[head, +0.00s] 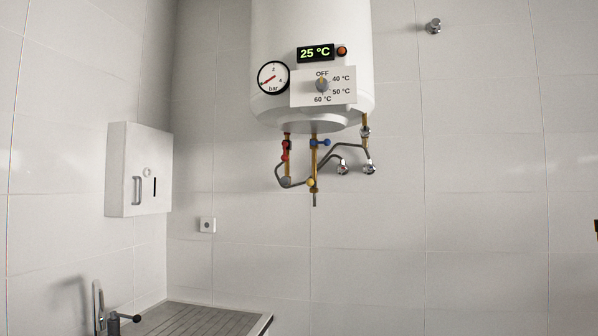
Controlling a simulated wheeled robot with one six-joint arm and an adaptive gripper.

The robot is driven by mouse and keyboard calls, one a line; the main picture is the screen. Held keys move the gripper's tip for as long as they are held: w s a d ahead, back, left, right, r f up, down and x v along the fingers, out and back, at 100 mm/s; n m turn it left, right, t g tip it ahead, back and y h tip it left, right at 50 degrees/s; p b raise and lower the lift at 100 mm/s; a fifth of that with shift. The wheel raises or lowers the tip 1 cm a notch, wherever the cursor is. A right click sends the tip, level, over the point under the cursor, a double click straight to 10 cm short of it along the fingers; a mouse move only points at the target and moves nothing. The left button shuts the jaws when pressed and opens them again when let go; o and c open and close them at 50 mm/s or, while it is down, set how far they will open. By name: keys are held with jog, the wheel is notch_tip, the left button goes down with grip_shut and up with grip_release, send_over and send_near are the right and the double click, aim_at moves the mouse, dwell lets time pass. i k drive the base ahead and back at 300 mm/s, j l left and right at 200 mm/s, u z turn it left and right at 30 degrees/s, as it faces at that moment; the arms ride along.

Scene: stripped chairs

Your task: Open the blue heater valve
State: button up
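The blue heater valve (320,142) is a small blue handle on the middle brass pipe (313,165), just under the white water heater (312,80). Its handle appears to lie sideways across the upright pipe, extending to the right. A red valve (285,148) sits on the brass pipe to its left. The heater's display (315,53) reads 25 °C, and a dial (322,85) sits below it. My gripper is not in view, so its place relative to the valve cannot be told.
A pressure gauge (273,77) is on the heater's left. Grey hoses (347,147) and two small taps (369,168) hang close to the valve. A white wall box (139,170), a socket (208,225) and a draining board (205,318) stand left. The wall to the right is mostly clear.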

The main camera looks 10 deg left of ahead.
aim_at(327, 142)
jog(key=i+u, duration=0.35)
jog(key=i, duration=0.7)
